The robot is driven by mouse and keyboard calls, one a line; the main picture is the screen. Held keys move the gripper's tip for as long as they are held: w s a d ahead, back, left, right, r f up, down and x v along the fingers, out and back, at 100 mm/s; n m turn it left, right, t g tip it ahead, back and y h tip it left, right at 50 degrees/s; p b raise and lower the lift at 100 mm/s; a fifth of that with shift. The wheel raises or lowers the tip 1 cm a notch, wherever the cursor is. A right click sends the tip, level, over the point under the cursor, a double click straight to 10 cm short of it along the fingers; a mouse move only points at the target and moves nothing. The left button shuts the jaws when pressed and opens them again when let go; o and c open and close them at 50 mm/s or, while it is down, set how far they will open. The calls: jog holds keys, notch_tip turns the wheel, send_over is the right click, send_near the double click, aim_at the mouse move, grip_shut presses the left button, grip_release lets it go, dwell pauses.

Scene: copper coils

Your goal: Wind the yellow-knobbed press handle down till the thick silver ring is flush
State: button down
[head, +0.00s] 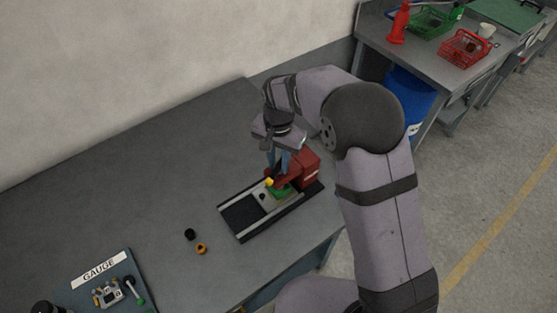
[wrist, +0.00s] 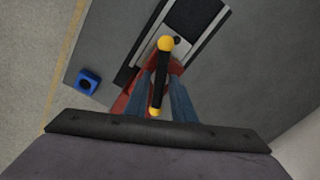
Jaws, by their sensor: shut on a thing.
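The red press (head: 311,166) stands at the far right end of a black and grey base (head: 240,214) on the bench. Its handle is a black bar (wrist: 160,80) with yellow knobs (wrist: 166,43) at both ends, lying almost lengthwise in the wrist view. One yellow knob (head: 269,182) also shows in the head view. My gripper (head: 278,171) points down over the press, and its blue fingers (wrist: 163,77) are shut on the handle. A green part (head: 281,192) sits below the press head. I cannot make out the thick silver ring; the handle and fingers cover that area.
A black piece (head: 190,234) and an orange piece (head: 201,249) lie left of the base. A gauge board (head: 125,283) is at the lower left. A blue barrel (head: 411,97) stands on the floor beyond the bench.

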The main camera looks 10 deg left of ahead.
jog(key=c, duration=1.8)
grip_release()
jog(key=shift+o, duration=0.2)
jog(key=shift+r, duration=0.15)
jog(key=shift+r+p, duration=2.9)
jog(key=shift+r, duration=0.45)
jog(key=shift+d, duration=0.3)
jog(key=s+d+n+b, duration=0.1)
jog(key=s+d+b, duration=0.4)
jog(key=d, duration=0.8)
jog(key=s+d+f+n+b, duration=0.1)
jog(key=s+d+f+n, duration=0.1)
jog(key=s+d, duration=0.7)
jog(key=s+f, duration=0.1)
jog(key=s, duration=0.3)
jog(key=shift+s+d+f+n, duration=0.2)
jog(key=shift+d+f+n, duration=0.05)
jog(key=shift+n, duration=0.05)
